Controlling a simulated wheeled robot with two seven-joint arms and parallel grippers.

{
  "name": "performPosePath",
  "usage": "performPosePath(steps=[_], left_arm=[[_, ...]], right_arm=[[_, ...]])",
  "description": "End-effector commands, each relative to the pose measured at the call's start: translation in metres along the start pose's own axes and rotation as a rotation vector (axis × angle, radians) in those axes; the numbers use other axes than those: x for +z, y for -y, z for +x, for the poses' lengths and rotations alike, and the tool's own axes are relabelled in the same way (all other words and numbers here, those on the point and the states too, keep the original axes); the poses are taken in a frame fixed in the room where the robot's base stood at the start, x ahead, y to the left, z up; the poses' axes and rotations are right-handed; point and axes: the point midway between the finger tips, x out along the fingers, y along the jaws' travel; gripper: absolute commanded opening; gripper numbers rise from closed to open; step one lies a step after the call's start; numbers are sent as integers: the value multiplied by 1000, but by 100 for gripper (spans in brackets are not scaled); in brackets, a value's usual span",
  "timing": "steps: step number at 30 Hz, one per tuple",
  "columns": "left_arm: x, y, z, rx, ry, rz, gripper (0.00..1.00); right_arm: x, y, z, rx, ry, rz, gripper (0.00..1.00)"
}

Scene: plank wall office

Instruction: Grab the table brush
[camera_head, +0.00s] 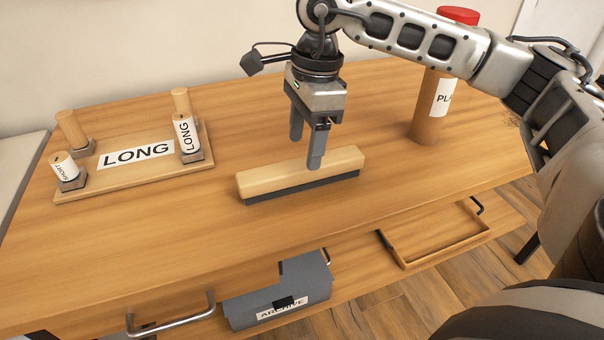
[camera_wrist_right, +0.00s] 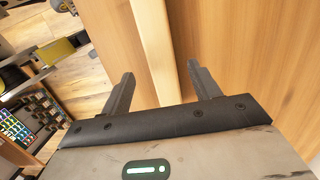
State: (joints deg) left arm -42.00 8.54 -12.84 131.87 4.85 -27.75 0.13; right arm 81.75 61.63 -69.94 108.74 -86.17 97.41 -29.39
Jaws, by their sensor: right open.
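The table brush (camera_head: 290,177) lies on the wooden table, a long light-wood block with a dark bristle strip along its underside. My right gripper (camera_head: 306,152) is open and points down at the middle of the brush, one finger on the near side and the other toward the far side. In the right wrist view the brush (camera_wrist_right: 153,42) shows as a pale strip running between the two open fingertips (camera_wrist_right: 160,72). I cannot tell whether the fingers touch it. My left gripper is not in view.
A board (camera_head: 140,181) marked LONG, with several wooden pegs, stands at the left. A red-topped cylinder (camera_head: 428,118) stands right of the brush. Below the table edge are a grey ARCHIVE box (camera_head: 262,308) and a wooden tray (camera_head: 440,257). The table in front of the brush is clear.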

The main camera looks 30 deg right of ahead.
Motion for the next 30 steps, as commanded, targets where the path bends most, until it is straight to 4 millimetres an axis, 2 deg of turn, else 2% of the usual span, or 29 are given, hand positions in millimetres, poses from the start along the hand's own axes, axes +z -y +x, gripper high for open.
performPosePath(steps=[4,12,20,21,24,27,30], left_arm=[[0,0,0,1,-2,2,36],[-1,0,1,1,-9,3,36],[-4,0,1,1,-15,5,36],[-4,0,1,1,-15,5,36],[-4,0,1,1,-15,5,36],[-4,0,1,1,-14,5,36],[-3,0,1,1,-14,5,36]], right_arm=[[-1,0,12,2,-1,0,62],[-2,2,50,2,1,1,62],[-2,2,54,0,1,1,62],[-2,2,54,0,1,1,59],[-2,2,53,0,1,1,31],[-1,2,53,0,2,1,8],[-1,2,53,-1,2,1,8]])
